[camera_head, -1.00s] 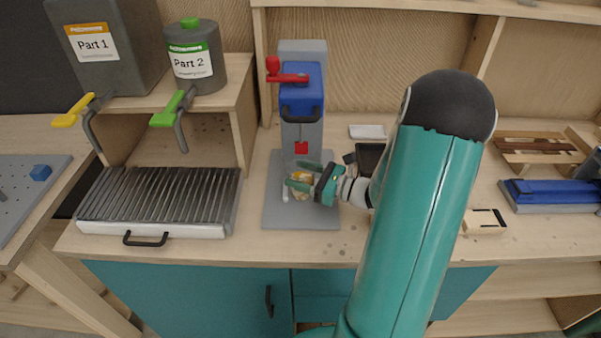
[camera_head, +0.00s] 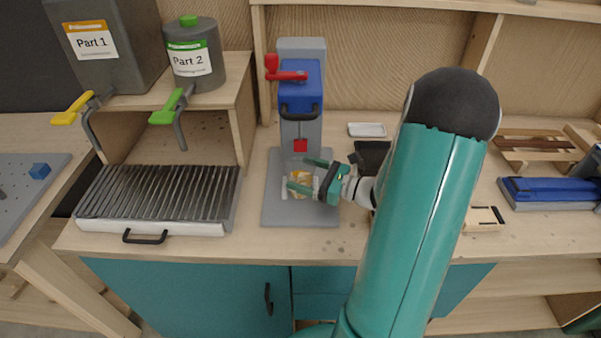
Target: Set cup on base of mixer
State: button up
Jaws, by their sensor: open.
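The mixer (camera_head: 302,88) has a blue head with a red crank and stands on a grey column at the back middle of the bench. Its flat grey base (camera_head: 275,213) extends forward under the head. A small cup with yellowish content (camera_head: 298,184) is on the base, below and in front of the mixer head. My gripper (camera_head: 300,176) reaches in from the right with its green fingers open on either side of the cup. The fingers partly hide the cup, and I cannot tell whether they touch it.
A ribbed grill-like tray (camera_head: 160,196) is at the left. The Part 1 container (camera_head: 108,48) and Part 2 container (camera_head: 194,58), with tap levers, stand on a shelf behind it. A small white dish (camera_head: 367,130) and a dark box (camera_head: 371,156) lie right of the mixer.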

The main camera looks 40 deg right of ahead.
jog(key=v, duration=1)
jog(key=shift+s+d, duration=0.15)
